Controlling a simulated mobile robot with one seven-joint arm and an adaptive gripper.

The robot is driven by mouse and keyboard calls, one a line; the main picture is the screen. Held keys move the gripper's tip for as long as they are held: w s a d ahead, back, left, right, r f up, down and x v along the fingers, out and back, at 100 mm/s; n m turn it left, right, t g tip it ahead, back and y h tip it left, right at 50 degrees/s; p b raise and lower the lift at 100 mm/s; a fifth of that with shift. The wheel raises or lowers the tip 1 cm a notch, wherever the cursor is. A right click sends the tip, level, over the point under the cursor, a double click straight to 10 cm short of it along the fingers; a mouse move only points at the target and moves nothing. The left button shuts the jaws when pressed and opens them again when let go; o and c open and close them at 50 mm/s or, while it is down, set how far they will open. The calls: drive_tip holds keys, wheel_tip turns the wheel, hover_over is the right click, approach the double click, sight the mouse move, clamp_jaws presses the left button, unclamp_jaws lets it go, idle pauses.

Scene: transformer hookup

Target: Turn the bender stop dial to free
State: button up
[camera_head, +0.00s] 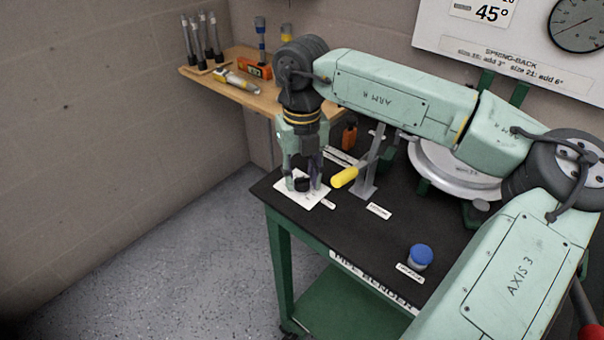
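The stop dial appears as a small black knob (302,185) on a white plate (311,203) at the near left corner of the bender table. My gripper (303,182) points straight down over it. Its two fingers are apart, one to each side of the knob and low near the plate. I cannot tell whether they touch the knob. The plate's markings, and where the dial points, are too small and partly hidden to read.
A lever with a yellow handle (344,177) stands close right of my gripper. A blue-capped knob (420,255) is near the front edge. The bender's round wheel (453,168) is behind my arm. A wooden shelf (233,83) holds tools at the back left.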

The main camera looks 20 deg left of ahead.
clamp_jaws()
